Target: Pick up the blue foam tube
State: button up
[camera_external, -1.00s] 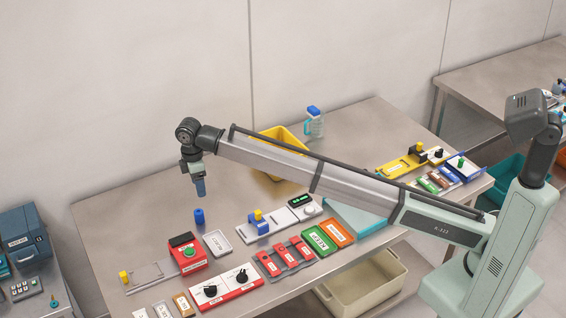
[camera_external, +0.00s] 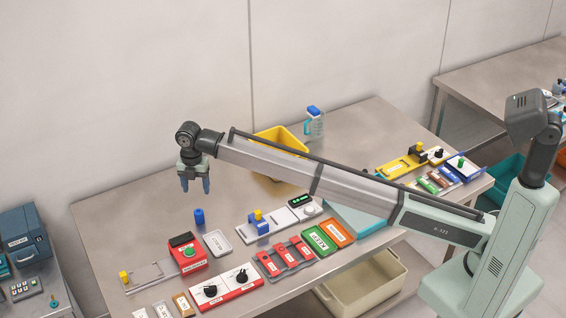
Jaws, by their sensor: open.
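The blue foam tube (camera_external: 199,216) is a small dark blue cylinder standing upright on the steel table (camera_external: 130,215), left of its middle. My gripper (camera_external: 195,187) hangs above it, pointing down. Its two blue fingers are spread apart with nothing between them. The fingertips are apart from the tube, with a visible gap between them and its top.
A red box with a green button (camera_external: 188,256) and a pale tray (camera_external: 217,243) stand close in front of the tube. A white slider panel (camera_external: 272,222) lies to the right. A yellow bin (camera_external: 278,140) stands behind my arm. The table left of the tube is clear.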

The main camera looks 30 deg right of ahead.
aim_at(203, 208)
jog(key=f, duration=1.2)
jog(key=shift+a+f, duration=0.15)
jog(key=shift+a, duration=0.05)
jog(key=c, duration=1.1)
